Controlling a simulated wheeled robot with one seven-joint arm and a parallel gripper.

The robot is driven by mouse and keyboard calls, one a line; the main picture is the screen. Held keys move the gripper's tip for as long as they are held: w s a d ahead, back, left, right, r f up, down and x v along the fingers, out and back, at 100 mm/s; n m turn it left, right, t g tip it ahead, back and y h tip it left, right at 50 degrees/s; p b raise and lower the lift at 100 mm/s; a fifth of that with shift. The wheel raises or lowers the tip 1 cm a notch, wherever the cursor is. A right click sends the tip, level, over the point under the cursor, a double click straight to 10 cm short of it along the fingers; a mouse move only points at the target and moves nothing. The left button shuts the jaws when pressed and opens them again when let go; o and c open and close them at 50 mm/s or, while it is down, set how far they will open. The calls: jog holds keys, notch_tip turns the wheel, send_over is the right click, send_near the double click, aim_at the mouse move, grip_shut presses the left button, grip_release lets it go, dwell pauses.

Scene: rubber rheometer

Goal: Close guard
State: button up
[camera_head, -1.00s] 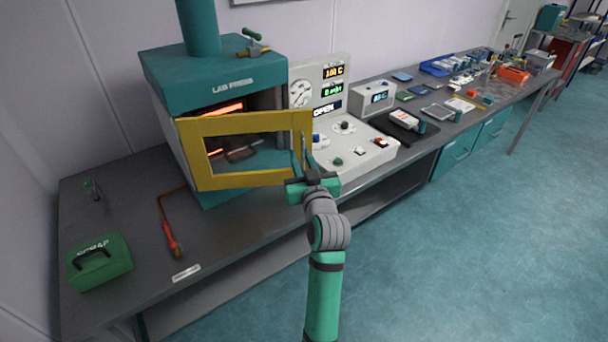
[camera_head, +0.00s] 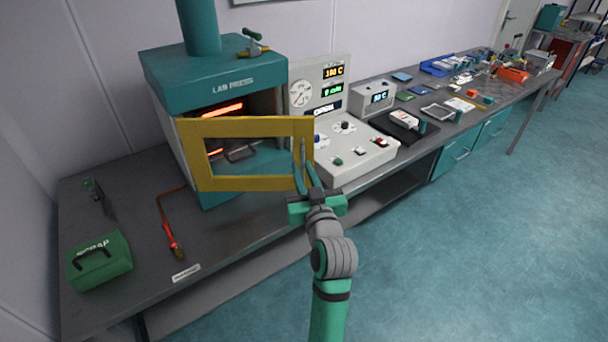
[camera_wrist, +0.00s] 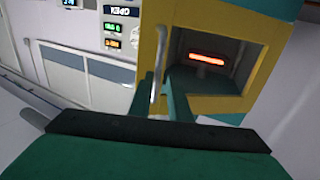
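The guard (camera_head: 245,184) is a yellow rectangular frame on the front of the teal lab press (camera_head: 210,95). It stands swung out from the press, and the glowing chamber shows behind it. A pale upright handle (camera_head: 303,150) is on the guard's right side; it also shows in the wrist view (camera_wrist: 159,45). My gripper (camera_head: 304,170) is at this handle, with one finger on each side of it. In the wrist view the fingers (camera_wrist: 163,92) stand apart with a gap between them. Whether either finger touches the handle is unclear.
The control panel (camera_head: 355,150) stands close to the right of the guard. A red-handled tool (camera_head: 172,245), a green scrap box (camera_head: 99,261) and a dark tool (camera_head: 96,192) lie on the bench to the left. The floor (camera_head: 480,230) at the right is clear.

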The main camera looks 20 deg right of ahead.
jog(key=shift+s+a, duration=0.1)
jog(key=shift+s, duration=0.35)
jog(key=c, duration=0.3)
jog(key=s+h, duration=0.1)
jog(key=s, duration=0.1)
jog(key=s+a+m+h, duration=0.1)
jog(key=s, duration=0.2)
jog(key=s+a+m+g+h, duration=0.1)
jog(key=s, duration=0.2)
jog(key=shift+s+f, duration=0.25)
jog(key=shift+f, duration=0.05)
grip_shut()
send_near(309, 156)
jog(key=shift+m+h, duration=0.3)
jog(key=x, duration=0.6)
jog(key=shift+w, duration=0.25)
